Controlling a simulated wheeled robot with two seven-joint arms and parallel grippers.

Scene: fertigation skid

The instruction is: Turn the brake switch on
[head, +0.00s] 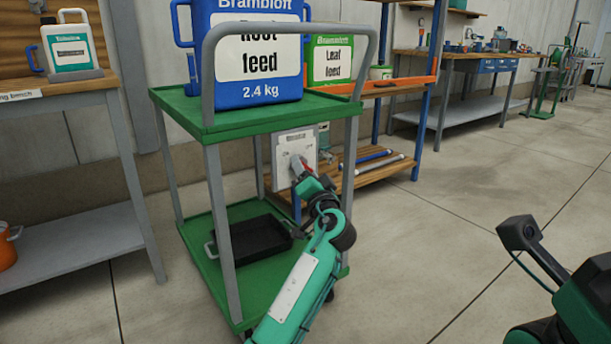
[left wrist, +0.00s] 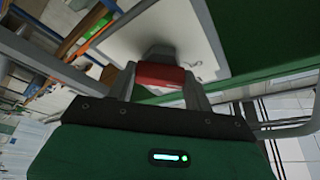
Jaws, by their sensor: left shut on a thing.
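The brake switch shows as a red handle (left wrist: 161,76) on a dark hub in front of a pale plate (left wrist: 190,30) in the left wrist view. My left gripper (head: 304,172) reaches the handle from below right. In the left wrist view its two grey fingers (left wrist: 160,85) sit on either side of the handle, shut on it. The right gripper is not clearly in view; only part of my right arm shows at lower right.
The green cart (head: 240,122) carries a blue feed container (head: 247,90) on top and a black tray (head: 255,238) on its lower shelf. Its grey handle bar (head: 208,80) rises close by. A wooden shelf (head: 390,168) with pipes stands behind. The floor to the right is clear.

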